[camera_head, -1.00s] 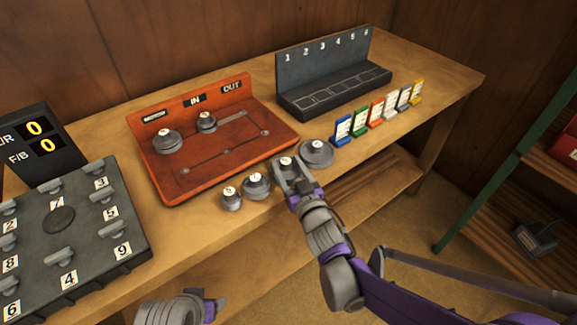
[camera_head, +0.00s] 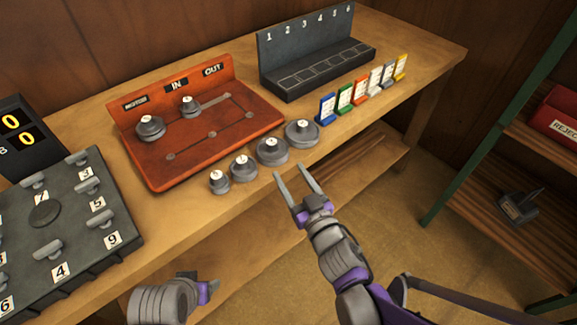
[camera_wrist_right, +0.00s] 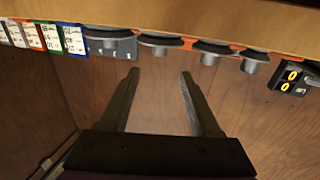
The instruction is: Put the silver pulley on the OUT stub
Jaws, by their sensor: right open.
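Several grey-silver pulleys stand in a row before the red board (camera_head: 262,127): a small one (camera_head: 218,183), a larger one (camera_head: 243,170), a third (camera_head: 271,152) and the widest (camera_head: 302,134). I cannot tell which is the task's pulley. Two more pulleys (camera_head: 150,129) (camera_head: 190,107) sit on the board's left half. The OUT label (camera_head: 212,70) is on its back panel; I cannot single out the OUT stub. My right gripper (camera_head: 291,170) is open and empty, in front of the row; its fingers (camera_wrist_right: 159,73) show empty in the wrist view. My left gripper (camera_head: 210,290) is low in front, its jaws unclear.
A dark numbered rack (camera_head: 318,75) stands behind, with several coloured cards (camera_head: 345,96) before it. A grey block with numbered knobs (camera_head: 75,255) and a score display (camera_head: 22,135) are at left. A shelf with a red bin (camera_head: 560,115) is at right.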

